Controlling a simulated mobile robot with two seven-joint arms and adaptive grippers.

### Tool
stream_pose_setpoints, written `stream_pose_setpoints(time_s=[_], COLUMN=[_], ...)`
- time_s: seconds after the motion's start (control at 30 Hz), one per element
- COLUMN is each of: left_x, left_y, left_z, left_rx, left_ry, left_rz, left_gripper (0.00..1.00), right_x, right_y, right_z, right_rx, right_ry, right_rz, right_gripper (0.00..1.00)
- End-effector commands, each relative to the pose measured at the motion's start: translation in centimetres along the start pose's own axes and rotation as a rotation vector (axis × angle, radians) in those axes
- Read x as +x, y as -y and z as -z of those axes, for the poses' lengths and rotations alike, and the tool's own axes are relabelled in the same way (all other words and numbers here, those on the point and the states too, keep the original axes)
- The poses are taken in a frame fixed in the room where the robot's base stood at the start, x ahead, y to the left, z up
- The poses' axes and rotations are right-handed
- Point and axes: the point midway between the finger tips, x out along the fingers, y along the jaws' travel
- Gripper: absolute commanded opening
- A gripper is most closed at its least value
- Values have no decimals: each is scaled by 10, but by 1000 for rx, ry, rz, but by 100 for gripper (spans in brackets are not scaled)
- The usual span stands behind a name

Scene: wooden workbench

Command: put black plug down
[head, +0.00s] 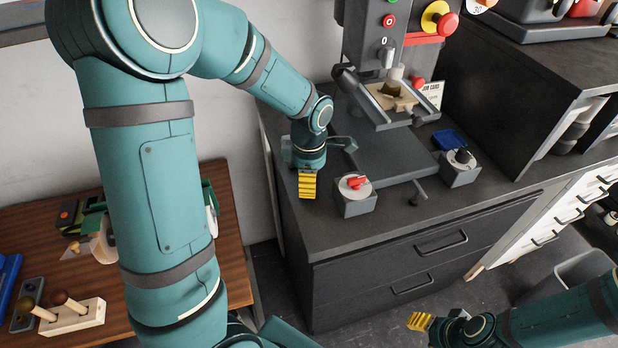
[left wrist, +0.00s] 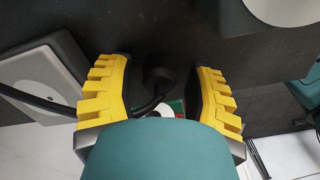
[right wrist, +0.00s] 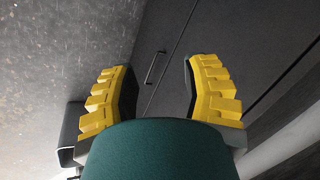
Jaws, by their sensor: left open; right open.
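The black plug (left wrist: 159,74) shows in the left wrist view between the two yellow fingers of my left gripper (left wrist: 164,66), against the dark benchtop. Its black cable (left wrist: 148,106) curves away below it and partly out of sight. There appears to be a gap between the plug and each finger, so my left gripper is open around it. In the head view my left gripper (head: 307,184) is low over the left end of the dark bench, and the plug is hidden there. My right gripper (head: 420,321) is open and empty, in front of the drawers; it also shows in the right wrist view (right wrist: 157,66).
A box with a red switch (head: 355,190) stands just right of my left gripper. A box with a black knob (head: 460,165), a blue tray (head: 449,139) and a drill press (head: 392,100) are further right. A wooden table (head: 232,250) is at the left.

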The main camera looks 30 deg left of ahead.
Motion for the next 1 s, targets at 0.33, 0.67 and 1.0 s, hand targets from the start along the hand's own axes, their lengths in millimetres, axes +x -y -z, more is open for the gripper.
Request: stream_pose_setpoints(time_s=[0.33, 0.67, 1.0], left_x=[-55, -116, -131], left_y=[-1, -1, 0], left_z=[0, 0, 0], left_rx=[0, 0, 0], left_ry=[3, 1, 0], left_rz=[-6, -3, 0], left_gripper=[52, 52, 52], right_x=[-17, -27, -28], right_y=[6, 10, 10], right_z=[7, 12, 14], right_rx=[5, 8, 9], right_ry=[-15, -26, -29], right_rz=[-2, -3, -3], right_gripper=[47, 47, 47])
